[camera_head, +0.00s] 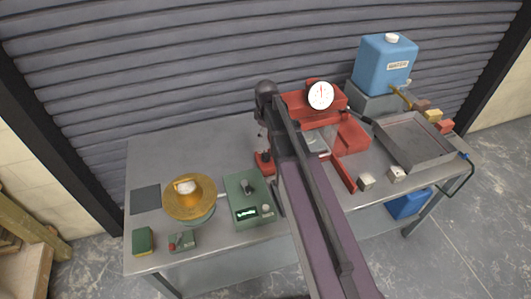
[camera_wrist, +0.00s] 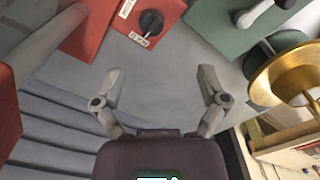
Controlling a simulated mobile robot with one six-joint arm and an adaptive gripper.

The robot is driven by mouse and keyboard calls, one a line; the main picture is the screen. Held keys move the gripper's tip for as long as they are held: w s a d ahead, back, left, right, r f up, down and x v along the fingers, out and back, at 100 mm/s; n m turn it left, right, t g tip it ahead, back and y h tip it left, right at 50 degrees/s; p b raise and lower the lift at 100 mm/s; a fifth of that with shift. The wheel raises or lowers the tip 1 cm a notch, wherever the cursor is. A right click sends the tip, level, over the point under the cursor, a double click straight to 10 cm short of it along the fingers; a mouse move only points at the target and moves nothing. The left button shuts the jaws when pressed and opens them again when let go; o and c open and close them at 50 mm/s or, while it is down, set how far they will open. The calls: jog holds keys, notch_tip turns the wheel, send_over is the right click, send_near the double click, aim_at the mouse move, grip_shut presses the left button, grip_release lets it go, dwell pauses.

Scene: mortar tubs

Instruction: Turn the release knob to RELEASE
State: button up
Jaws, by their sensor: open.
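The release knob (camera_wrist: 151,22) is a black round knob on a small red box (camera_wrist: 119,24), near the top middle of the wrist view. Two white labels sit beside it, one at its left and one below; their lettering is too small to read, and I cannot tell which label the knob points to. In the head view the red box (camera_head: 264,163) shows just left of my arm, partly covered. My gripper (camera_wrist: 161,84) is open and empty, its fingers spread below the knob in the wrist view and apart from it. In the head view my arm hides the gripper.
A green box (camera_head: 249,198) with a lever and display and a brass pan (camera_head: 190,197) stand left of the knob box. A red machine with a dial gauge (camera_head: 320,95) stands behind right. A metal tray (camera_head: 413,141) and blue water tank (camera_head: 384,64) are farther right.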

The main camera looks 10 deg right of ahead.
aim_at(266, 153)
jog(key=shift+w+d+r+n, duration=0.1)
jog(key=shift+w+n, duration=0.15)
jog(key=shift+w, duration=0.2)
jog(key=shift+w+d+r+n, duration=0.1)
jog(key=shift+w+n, duration=0.15)
jog(key=shift+w, duration=0.15)
jog(key=shift+f, duration=0.1)
notch_tip(266, 153, down, 14)
jog(key=b, duration=1.3)
jog(key=shift+r+b, duration=0.2)
jog(key=shift+b, duration=0.15)
jog(key=c, duration=1.2)
